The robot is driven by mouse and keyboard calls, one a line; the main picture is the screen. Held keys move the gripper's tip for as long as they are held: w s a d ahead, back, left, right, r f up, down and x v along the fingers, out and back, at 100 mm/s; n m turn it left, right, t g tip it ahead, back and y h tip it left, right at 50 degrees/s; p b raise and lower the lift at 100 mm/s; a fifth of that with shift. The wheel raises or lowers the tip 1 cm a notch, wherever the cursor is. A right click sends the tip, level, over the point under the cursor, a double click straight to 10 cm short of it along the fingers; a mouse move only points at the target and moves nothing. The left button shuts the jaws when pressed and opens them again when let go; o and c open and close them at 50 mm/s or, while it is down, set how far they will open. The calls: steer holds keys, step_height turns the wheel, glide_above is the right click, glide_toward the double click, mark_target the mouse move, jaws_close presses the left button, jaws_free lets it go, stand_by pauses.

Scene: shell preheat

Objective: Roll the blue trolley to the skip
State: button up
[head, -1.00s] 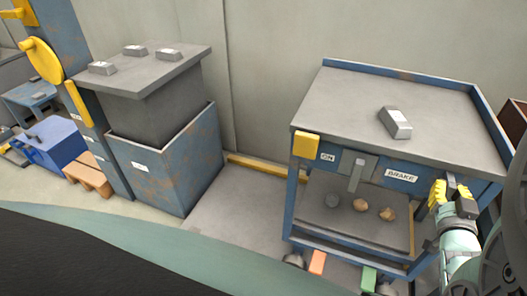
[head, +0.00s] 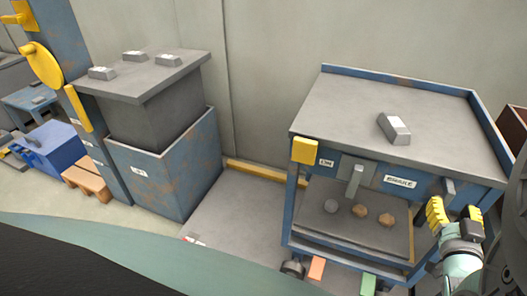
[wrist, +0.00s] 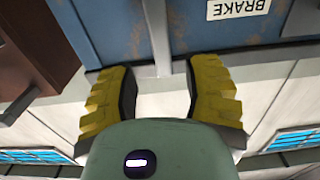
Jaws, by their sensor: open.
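The blue trolley (head: 400,166) stands at the right in the head view, with a flat grey top and a lower shelf. Its front panel has a BRAKE label (head: 400,182), a hanging grey lever (head: 354,180) and a short grey stub handle (head: 448,188). My gripper (head: 453,213) is open at the trolley's front right, just in front of that stub. In the wrist view, a grey bar (wrist: 155,38) shows beyond and between the spread yellow fingers (wrist: 160,95); I cannot see contact. I cannot tell for certain which container is the skip.
A grey ingot (head: 394,128) lies on the trolley's top and several lumps (head: 359,211) on its shelf. A blue bin (head: 178,180) with a grey block stands left. A brown box (head: 516,124) shows at the right edge.

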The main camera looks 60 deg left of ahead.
steer(key=v, duration=0.8)
steer(key=shift+s, duration=0.1)
stand_by(0.7)
